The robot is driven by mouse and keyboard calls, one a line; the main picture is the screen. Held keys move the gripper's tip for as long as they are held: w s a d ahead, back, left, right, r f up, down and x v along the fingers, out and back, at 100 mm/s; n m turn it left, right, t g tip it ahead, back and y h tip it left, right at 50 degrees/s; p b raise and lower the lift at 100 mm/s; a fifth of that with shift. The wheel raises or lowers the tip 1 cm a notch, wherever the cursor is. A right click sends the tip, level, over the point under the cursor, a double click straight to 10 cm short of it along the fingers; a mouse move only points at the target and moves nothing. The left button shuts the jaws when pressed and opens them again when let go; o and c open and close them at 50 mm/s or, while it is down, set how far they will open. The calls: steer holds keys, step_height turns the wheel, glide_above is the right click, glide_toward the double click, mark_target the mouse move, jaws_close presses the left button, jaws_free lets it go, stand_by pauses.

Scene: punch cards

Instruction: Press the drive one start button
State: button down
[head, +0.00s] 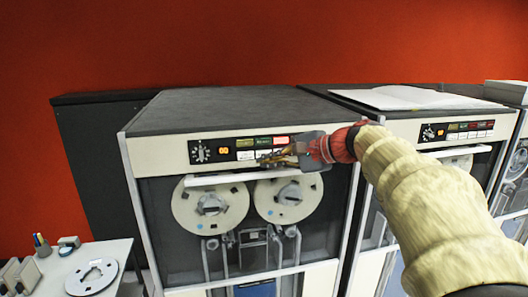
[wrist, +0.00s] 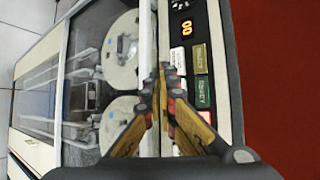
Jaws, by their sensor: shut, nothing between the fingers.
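The tape drive (head: 233,122) at the centre has a control panel (head: 199,151) with an orange display, which seems to read 00. The panel has a row of green and red lamps above a row of pale buttons. My gripper (head: 270,159) is shut and empty, in front of the panel's right part. In the wrist view its fingertips (wrist: 162,76) lie by the pale button row and hide part of it. I cannot read a start label or tell if the tips touch.
Two tape reels (head: 209,207) sit below the centre panel. A small table (head: 72,270) holding a loose reel (head: 92,277) is at the lower left.

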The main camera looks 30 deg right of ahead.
steer(key=shift+w+d, duration=0.15)
steer(key=shift+w, duration=0.4)
steer(key=shift+w+d, duration=0.15)
steer(key=shift+w, duration=0.35)
steer(key=shift+w, duration=0.15)
stand_by(0.6)
steer(key=shift+w+d, duration=0.15)
steer(key=shift+w, duration=0.15)
steer(key=shift+w+d+p, duration=0.15)
steer(key=shift+w+p, duration=0.2)
steer(key=shift+w, duration=0.15)
stand_by(1.0)
steer(key=shift+s, duration=0.2)
steer(key=shift+s+a+b, duration=0.25)
steer(key=shift+s+b, duration=0.25)
steer(key=shift+s, duration=0.25)
steer(key=s, duration=0.1)
steer(key=s+a+b, duration=0.1)
steer(key=s, duration=0.1)
steer(key=s+b, duration=0.1)
steer(key=shift+s+a, duration=0.25)
steer(key=shift+s, duration=0.15)
